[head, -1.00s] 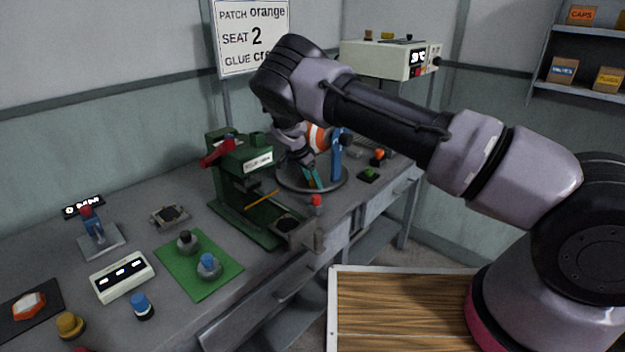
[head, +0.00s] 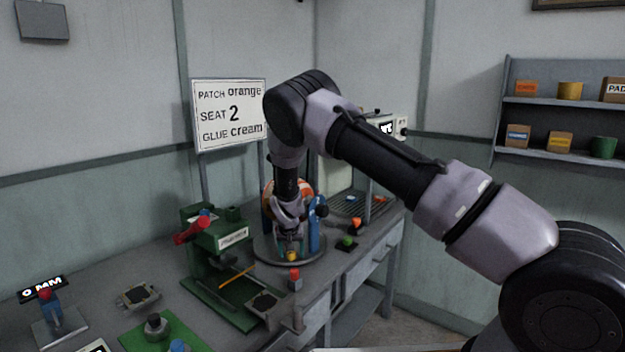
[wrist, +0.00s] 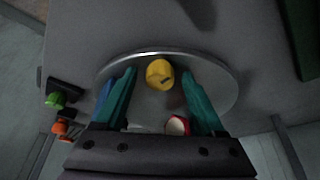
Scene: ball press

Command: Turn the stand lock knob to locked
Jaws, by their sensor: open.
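The yellow knob (head: 291,256), which I take for the stand lock knob, sits on the round grey stand (head: 262,252). In the wrist view the knob (wrist: 160,74) shows a short dark mark on its top. My gripper (head: 290,248) points down over the stand. In the wrist view my gripper (wrist: 159,73) is open, with one teal finger on each side of the knob. A gap shows on both sides, and I see no contact. The orange and white ball (head: 298,190) is behind my gripper, partly hidden by it and beside a blue upright (head: 316,225).
A green press (head: 218,255) with a red handle stands left of the stand. A red button (head: 294,278) is in front, and green (head: 347,242) and orange (head: 357,224) knobs are to the right. A sign (head: 229,115) stands behind. The bench edge is close to the stand's front.

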